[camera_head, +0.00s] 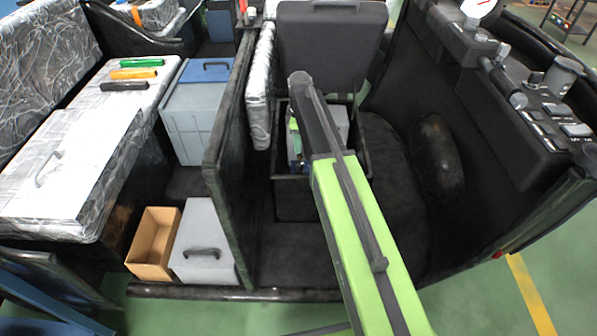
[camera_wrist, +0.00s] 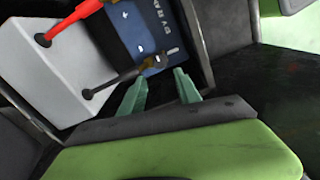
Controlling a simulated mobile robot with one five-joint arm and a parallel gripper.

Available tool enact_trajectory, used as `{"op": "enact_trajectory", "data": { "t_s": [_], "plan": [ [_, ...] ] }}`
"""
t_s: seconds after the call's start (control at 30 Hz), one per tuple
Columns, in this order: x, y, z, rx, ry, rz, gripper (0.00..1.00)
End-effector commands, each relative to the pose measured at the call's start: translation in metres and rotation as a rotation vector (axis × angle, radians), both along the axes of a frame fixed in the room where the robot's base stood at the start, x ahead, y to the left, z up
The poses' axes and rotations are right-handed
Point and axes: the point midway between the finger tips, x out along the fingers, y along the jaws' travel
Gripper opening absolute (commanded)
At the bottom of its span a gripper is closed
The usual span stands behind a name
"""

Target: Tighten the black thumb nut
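In the wrist view, a blue battery (camera_wrist: 128,22) with plus and minus marks stands beside a white box (camera_wrist: 40,75). A red lead (camera_wrist: 75,20) and a black lead (camera_wrist: 112,82) run from the white box toward the battery. The black lead ends at a small dark and yellowish terminal piece (camera_wrist: 152,62) near the minus mark; I cannot clearly make out the black thumb nut there. My gripper (camera_wrist: 160,80) is open, its two green fingers apart and empty, just short of this terminal. In the head view my arm hides the gripper and most of the battery.
In the head view, the open black compartment (camera_head: 293,200) lies under a raised seat (camera_head: 330,45). A black partition (camera_head: 228,150) stands to its left. Beyond it are a grey lidded box (camera_head: 203,245), a cardboard box (camera_head: 150,255) and a patterned bench (camera_head: 60,130). A dashboard (camera_head: 500,100) is at right.

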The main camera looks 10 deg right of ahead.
Motion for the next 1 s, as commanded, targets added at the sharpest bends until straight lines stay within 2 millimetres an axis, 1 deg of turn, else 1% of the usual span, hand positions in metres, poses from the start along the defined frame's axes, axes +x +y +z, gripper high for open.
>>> {"op": "enact_trajectory", "data": {
  "t_s": [0.03, 0.4, 0.5, 0.6, 0.87, 1.0],
  "plan": [
    [0.0, 0.0, -0.023, 0.0, 0.0, 0.0, 0.39],
    [0.0, 0.001, -0.098, 0.0, 0.0, 0.0, 0.39],
    [0.0, 0.001, -0.111, 0.0, 0.0, 0.0, 0.39],
    [0.0, 0.001, -0.116, 0.0, 0.0, 0.001, 0.39],
    [0.0, 0.001, -0.113, 0.0, 0.0, 0.001, 0.39],
    [0.0, 0.002, -0.113, 0.0, 0.0, 0.001, 0.21]
  ]
}}
